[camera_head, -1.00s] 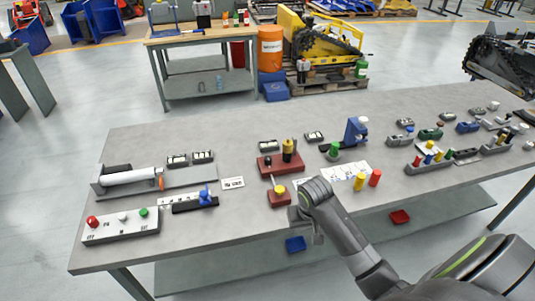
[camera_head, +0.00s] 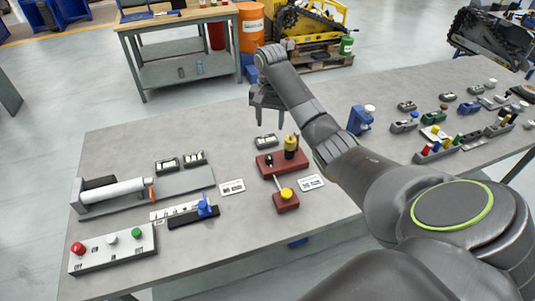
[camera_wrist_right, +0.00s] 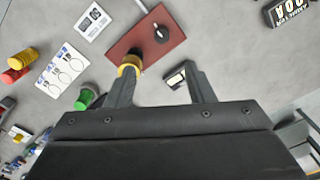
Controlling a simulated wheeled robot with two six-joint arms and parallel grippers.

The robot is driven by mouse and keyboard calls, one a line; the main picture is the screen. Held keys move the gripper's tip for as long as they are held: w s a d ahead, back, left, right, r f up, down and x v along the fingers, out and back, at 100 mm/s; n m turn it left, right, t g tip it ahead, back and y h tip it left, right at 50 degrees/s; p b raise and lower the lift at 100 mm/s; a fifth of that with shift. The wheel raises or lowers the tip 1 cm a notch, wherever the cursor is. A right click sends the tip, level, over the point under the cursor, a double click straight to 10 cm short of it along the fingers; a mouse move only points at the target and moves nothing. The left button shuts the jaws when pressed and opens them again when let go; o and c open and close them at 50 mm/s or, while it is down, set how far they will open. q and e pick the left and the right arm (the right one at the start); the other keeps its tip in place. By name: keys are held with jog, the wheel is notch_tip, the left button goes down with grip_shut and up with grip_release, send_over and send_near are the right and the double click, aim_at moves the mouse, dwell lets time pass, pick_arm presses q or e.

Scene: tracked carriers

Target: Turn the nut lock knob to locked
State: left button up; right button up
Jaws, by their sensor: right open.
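A dark red block (camera_head: 270,165) on the bench carries a black knob (camera_head: 268,159) and a taller yellow-topped post (camera_head: 291,147). A smaller red block (camera_head: 286,204) with a yellow knob (camera_head: 287,193) and a pale lever stands just in front. I cannot read which is the nut lock knob or its setting. The wrist view shows the black knob (camera_wrist_right: 161,33) and yellow post top (camera_wrist_right: 130,64) on the red plate (camera_wrist_right: 137,42). My right gripper (camera_head: 268,118) is open and empty, above the bench behind the red block. My left gripper is out of view.
A small dark indicator (camera_head: 266,141) sits behind the red block, with label cards (camera_head: 232,187) beside it. A blue-handled device (camera_head: 361,118) stands to the right. A button box (camera_head: 112,247) and a white cylinder fixture (camera_head: 112,193) fill the left. Bare bench lies at back left.

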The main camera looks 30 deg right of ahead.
notch_tip(320, 180, down, 4)
jog(key=p, duration=0.2)
send_over(269, 157)
notch_tip(269, 157, down, 4)
jog(key=shift+w+f, duration=0.1)
notch_tip(269, 157, down, 3)
jog(key=shift+f, duration=0.1)
notch_tip(269, 157, down, 3)
jog(key=shift+f, duration=0.4)
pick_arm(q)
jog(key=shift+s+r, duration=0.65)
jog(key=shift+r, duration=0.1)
pick_arm(e)
jog(key=c, duration=1)
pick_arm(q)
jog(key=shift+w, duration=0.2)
